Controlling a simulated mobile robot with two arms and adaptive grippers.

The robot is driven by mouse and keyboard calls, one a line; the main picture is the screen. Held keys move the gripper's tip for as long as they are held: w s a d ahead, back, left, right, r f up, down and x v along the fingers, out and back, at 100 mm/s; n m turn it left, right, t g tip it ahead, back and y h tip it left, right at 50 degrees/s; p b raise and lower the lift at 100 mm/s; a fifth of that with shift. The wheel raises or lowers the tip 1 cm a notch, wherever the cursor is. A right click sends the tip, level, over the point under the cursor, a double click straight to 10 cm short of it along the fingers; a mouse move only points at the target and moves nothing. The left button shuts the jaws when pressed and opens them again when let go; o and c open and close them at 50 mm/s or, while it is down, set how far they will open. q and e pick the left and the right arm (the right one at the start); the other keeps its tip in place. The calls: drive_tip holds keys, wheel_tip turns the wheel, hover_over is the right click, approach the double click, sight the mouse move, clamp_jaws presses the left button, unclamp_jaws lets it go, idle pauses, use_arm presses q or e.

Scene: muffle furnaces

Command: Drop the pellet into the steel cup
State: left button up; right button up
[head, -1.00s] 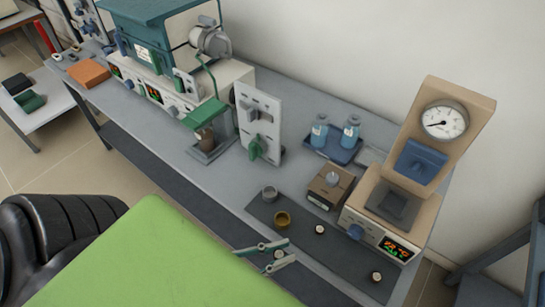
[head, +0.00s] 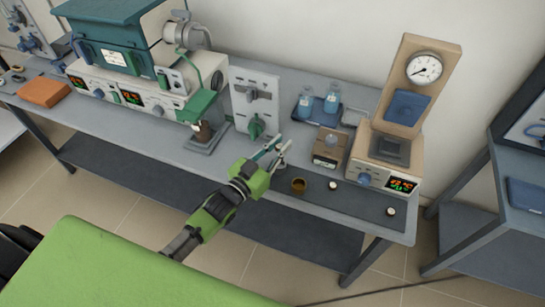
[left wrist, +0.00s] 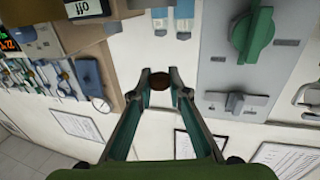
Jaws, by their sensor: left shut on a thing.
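My left gripper (head: 277,151) reaches in from the left over the bench's front edge, beside the brass-coloured cup (head: 298,185). In the left wrist view its fingertips (left wrist: 159,79) are shut on a small dark round pellet (left wrist: 159,82). The pellet is too small to make out between the fingers in the head view. I cannot make out the steel cup now; the gripper seems to cover its place, left of the brass cup. My right gripper is not in view.
Two more small round pieces lie on the dark mat (head: 362,202): one (head: 333,185) near the brass cup, one (head: 390,211) at the right. A brown box (head: 329,148) and a press with a gauge (head: 403,120) stand behind. A grey panel (head: 254,100) with a green knob stands behind the gripper.

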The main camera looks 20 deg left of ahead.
use_arm(q)
wheel_tip(320, 180, down, 2)
drive_tip(key=shift+b, duration=0.8)
wheel_tip(320, 180, down, 3)
drive_tip(key=b, duration=0.3)
drive_tip(key=shift+f, duration=0.3)
idle(0.5)
drive_tip(key=shift+f+b, duration=0.3)
drive_tip(key=shift+f, duration=0.05)
drive_tip(key=shift+f, duration=0.15)
idle(0.8)
drive_tip(key=o, duration=0.8)
